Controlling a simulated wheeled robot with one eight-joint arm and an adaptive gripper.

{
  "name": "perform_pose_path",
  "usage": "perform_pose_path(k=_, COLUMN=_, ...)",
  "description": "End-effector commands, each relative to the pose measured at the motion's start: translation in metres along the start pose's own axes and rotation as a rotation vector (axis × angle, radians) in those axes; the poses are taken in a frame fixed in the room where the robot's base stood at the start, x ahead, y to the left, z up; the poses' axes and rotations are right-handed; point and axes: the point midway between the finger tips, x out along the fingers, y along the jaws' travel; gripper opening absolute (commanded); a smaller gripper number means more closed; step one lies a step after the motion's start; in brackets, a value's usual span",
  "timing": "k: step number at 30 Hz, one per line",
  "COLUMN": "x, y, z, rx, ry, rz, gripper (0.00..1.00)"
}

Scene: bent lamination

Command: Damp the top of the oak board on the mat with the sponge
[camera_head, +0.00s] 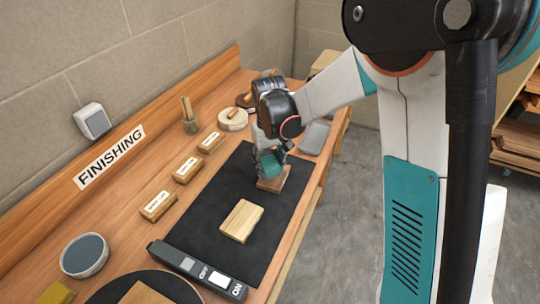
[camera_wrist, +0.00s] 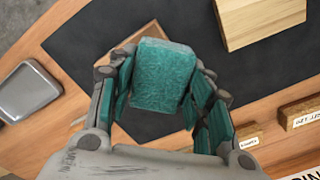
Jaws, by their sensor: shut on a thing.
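My gripper (camera_head: 268,160) is shut on a teal, rough-textured sponge (camera_wrist: 165,75), held between both fingers in the wrist view. In the head view it is low over a reddish-brown board (camera_head: 273,184) at the far part of the black mat (camera_head: 205,235). In the wrist view the sponge and fingers hide most of that board; I cannot tell whether the sponge touches it. A pale wooden board (camera_head: 241,221) lies on the mat nearer the front, apart from the gripper; it also shows at the top right of the wrist view (camera_wrist: 262,20). Which board is oak is unclear.
Several labelled wooden blocks (camera_head: 186,170) line the mat's left side. A grey tray (camera_head: 314,138) lies beyond the mat. A brush jar (camera_head: 189,118) stands near the wall. The mat between the boards is clear.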

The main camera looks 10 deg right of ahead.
Motion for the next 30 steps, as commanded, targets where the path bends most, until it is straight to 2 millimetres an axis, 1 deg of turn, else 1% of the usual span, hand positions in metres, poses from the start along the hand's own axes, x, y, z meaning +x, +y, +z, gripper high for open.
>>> perform_pose_path(k=1, x=-0.007, y=0.0, z=0.0, rx=0.0, ry=0.0, rz=0.0, gripper=0.27)
perform_pose_path(k=3, x=-0.014, y=0.001, z=-0.001, rx=0.0, ry=0.0, rz=0.0, gripper=0.27)
perform_pose_path(k=8, x=-0.022, y=0.001, z=-0.002, rx=0.001, ry=0.0, rz=0.0, gripper=0.27)
perform_pose_path(k=30, x=-0.022, y=0.001, z=-0.002, rx=0.001, ry=0.0, rz=0.0, gripper=0.27)
